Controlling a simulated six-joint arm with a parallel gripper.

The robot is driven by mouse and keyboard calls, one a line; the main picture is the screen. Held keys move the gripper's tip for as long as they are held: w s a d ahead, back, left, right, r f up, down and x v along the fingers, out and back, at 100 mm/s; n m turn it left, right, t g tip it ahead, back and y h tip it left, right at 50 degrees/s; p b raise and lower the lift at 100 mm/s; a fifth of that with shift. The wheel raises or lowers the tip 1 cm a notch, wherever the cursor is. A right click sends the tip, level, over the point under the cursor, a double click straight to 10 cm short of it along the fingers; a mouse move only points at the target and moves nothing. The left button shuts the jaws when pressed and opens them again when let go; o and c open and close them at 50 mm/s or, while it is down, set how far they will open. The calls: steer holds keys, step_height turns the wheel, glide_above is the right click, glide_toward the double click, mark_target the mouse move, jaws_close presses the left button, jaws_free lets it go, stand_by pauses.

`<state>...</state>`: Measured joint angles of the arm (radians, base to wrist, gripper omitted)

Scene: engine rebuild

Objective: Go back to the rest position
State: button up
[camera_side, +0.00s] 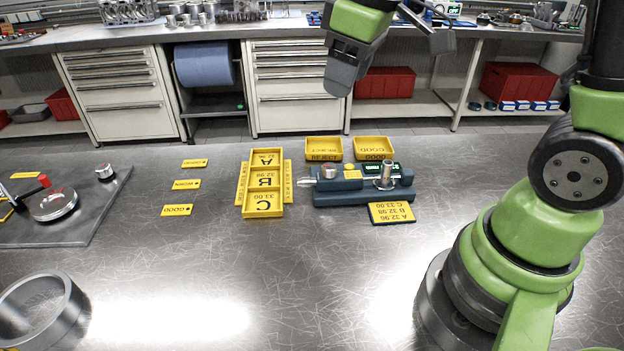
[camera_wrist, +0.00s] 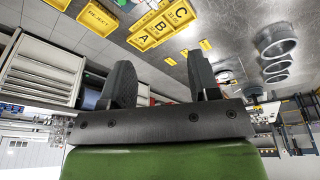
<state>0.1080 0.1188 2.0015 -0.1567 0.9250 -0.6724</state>
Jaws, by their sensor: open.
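My gripper (camera_wrist: 162,78) is open and empty in the wrist view, its two dark fingers standing well apart. In the side view its dark grey end (camera_side: 345,72) hangs below a green link at the top, high above the table and in front of the cabinets. Nothing is in its grasp. The yellow A/B/C tray (camera_side: 263,203) lies on the table well below, and it also shows in the wrist view (camera_wrist: 160,26). The dark measuring fixture (camera_side: 362,196) stands to its right with small metal cylindrical parts on it.
Yellow REJECT (camera_side: 324,149) and GOOD (camera_side: 373,148) trays sit behind the fixture. Yellow labels (camera_side: 186,184) lie left of the A/B/C tray. A grey plate (camera_side: 80,225) with a dial-like part is at far left, and a large metal ring (camera_side: 42,310) at front left. The front middle is clear.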

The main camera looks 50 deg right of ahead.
steer(key=s+a+r+m+t, duration=0.2)
steer(key=s+m, duration=0.1)
steer(key=s, duration=0.3)
steer(key=s+a+r+m+t+y, duration=0.1)
steer(key=s+a+r+m+t, duration=0.1)
steer(key=s, duration=0.5)
steer(key=shift+s+a+r+m+y, duration=0.2)
steer(key=shift+a+r+m+y, duration=0.15)
steer(key=shift+r+m, duration=0.5)
steer(key=shift+f, duration=0.15)
stand_by(2.4)
